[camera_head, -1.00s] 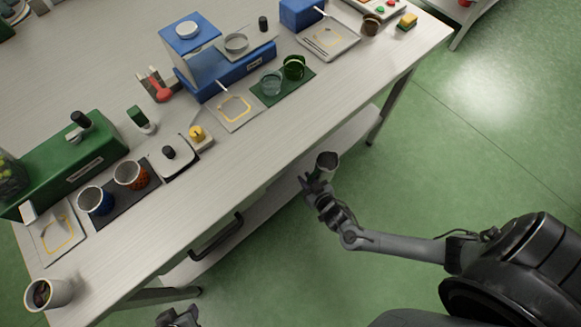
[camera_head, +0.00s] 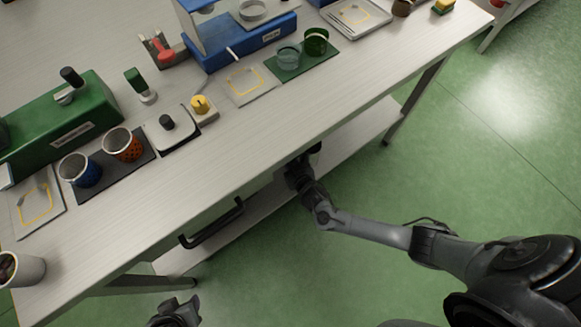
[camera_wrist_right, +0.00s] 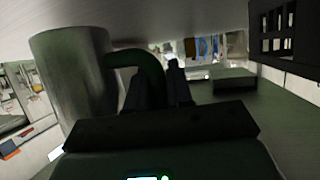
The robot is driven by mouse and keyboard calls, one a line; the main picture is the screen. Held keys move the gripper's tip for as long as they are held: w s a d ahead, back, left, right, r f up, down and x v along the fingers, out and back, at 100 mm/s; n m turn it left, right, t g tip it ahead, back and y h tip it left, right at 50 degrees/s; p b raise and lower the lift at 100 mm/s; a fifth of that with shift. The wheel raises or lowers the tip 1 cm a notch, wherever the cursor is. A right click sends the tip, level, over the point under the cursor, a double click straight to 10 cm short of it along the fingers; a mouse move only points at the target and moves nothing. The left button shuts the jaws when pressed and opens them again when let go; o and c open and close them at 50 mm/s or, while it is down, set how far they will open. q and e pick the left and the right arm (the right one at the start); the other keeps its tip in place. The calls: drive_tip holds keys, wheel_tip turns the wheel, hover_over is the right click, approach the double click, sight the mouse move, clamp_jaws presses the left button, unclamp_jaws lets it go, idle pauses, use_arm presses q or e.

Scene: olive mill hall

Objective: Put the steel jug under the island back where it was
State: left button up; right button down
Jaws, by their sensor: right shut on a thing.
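The steel jug (camera_wrist_right: 72,85) fills the left of the right wrist view, its dark curved handle (camera_wrist_right: 150,66) toward the fingers. My right gripper (camera_wrist_right: 158,85) is shut on that handle. The jug looks roughly upright, with a slight lean. In the head view my right gripper (camera_head: 300,168) reaches under the edge of the island (camera_head: 240,150), and the counter hides the jug. The island's lower shelf (camera_head: 352,142) shows below the counter. I cannot tell whether the jug touches the shelf. My left gripper (camera_head: 176,314) is partly seen at the bottom edge; its jaws are unclear.
A dark rail (camera_head: 212,226) runs along the island's near side. In the right wrist view a dark slotted thing (camera_wrist_right: 280,35) stands at the upper right and a dark box (camera_wrist_right: 234,82) is farther back. Cups and machines stand on the counter. The green floor (camera_head: 400,210) nearby is clear.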

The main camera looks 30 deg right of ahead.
wheel_tip(320, 180, down, 4)
drive_tip(key=b, duration=0.2)
drive_tip(key=shift+r+b, duration=0.2)
drive_tip(key=shift+b, duration=0.1)
drive_tip(key=c, duration=1.5)
unclamp_jaws()
drive_tip(key=shift+f, duration=0.15)
drive_tip(key=o, duration=0.5)
